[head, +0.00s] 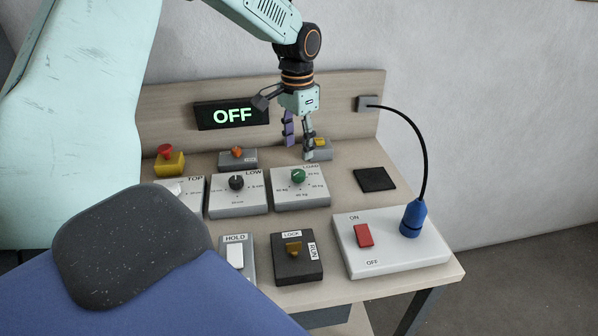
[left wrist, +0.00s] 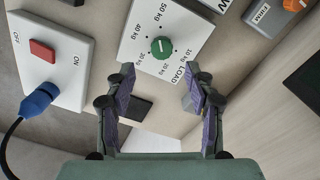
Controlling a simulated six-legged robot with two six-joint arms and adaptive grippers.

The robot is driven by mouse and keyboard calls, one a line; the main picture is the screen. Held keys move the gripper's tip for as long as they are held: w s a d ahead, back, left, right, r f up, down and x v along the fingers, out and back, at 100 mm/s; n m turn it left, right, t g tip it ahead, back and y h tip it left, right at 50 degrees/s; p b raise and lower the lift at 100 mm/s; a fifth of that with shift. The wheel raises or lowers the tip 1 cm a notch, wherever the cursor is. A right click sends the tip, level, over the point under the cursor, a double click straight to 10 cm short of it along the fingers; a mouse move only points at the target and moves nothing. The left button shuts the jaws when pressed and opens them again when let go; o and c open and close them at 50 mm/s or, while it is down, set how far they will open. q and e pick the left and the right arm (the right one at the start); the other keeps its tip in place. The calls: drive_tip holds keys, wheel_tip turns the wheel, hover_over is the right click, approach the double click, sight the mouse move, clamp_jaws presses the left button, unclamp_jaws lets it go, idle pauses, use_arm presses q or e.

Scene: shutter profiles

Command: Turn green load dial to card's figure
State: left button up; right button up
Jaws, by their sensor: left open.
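The green load dial (head: 298,176) sits on a white LOAD panel (head: 300,202) with kg figures around it. In the left wrist view the dial (left wrist: 163,47) lies ahead, between the fingertips in the picture; figures from 10 to 50 kg show around it. The exact setting of its pointer is too small to tell. My left gripper (head: 298,141) is open and empty, above and behind the dial in the head view; in the left wrist view its fingers (left wrist: 160,76) are spread apart, not touching it. I cannot make out a card with a figure. My right gripper is not in view.
A LOW dial panel (head: 238,203) stands close left of the LOAD panel. A lit OFF display (head: 232,115) is behind. A black pad (head: 375,179) lies to the right. A red rocker switch (head: 363,235) and a blue plug (head: 412,217) with a looping cable are at front right.

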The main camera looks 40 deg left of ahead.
sight(299, 173)
use_arm(q)
wheel_tip(299, 173, down, 8)
drive_tip(key=shift+w+r+b, duration=0.1)
drive_tip(key=shift+r+b, duration=0.05)
drive_tip(key=shift+b, duration=0.3)
drive_tip(key=shift+a, duration=0.1)
drive_tip(key=c, duration=0.5)
clamp_jaws()
drive_tip(key=shift+r+m+p, duration=0.1)
drive_tip(key=shift+m+p, duration=0.3)
drive_tip(key=shift+p, duration=0.3)
drive_tip(key=shift+m, duration=0.3)
